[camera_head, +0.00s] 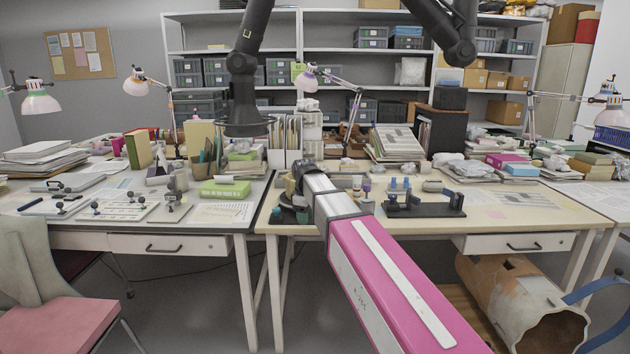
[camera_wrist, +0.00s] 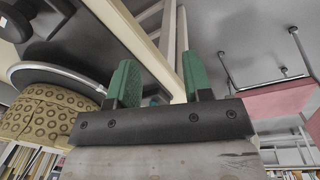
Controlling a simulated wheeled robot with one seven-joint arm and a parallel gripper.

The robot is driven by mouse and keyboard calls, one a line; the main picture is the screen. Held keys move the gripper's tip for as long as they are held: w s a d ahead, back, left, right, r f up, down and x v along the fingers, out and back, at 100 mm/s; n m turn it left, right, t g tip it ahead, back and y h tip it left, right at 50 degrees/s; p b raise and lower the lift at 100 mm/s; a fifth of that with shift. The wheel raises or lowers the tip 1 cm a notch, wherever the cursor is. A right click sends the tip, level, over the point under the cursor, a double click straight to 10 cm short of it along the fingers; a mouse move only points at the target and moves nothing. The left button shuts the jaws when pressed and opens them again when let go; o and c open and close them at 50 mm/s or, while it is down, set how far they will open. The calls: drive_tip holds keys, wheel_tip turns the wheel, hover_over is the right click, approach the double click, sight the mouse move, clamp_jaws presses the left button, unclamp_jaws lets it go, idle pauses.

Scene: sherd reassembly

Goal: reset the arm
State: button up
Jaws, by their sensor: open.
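My gripper (camera_wrist: 160,68) shows in the wrist view. Its two green jaws stand well apart, with nothing seen between them. Pale table legs (camera_wrist: 171,45) and grey floor show beyond the jaws. In the head view I cannot clearly make out the jaws.
A left worktable (camera_head: 240,215) and a right worktable (camera_head: 545,215) stand side by side, crowded with papers, books and small parts. A black rack (camera_head: 425,208) is on the right one. A pink-seated chair (camera_head: 60,325) is front left; a large brown cylinder (camera_head: 500,295) is front right. Shelves (camera_head: 340,52) stand behind.

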drive_tip(key=s+d+f+m+g, duration=0.1)
drive_tip(key=s+d+f+m, duration=1.2)
drive_tip(key=s+d+f, duration=0.7)
wheel_tip(320, 180, down, 4)
drive_tip(key=shift+d+f+m, duration=0.2)
drive_tip(key=shift+d+m, duration=0.2)
drive_tip(key=shift+d, duration=0.8)
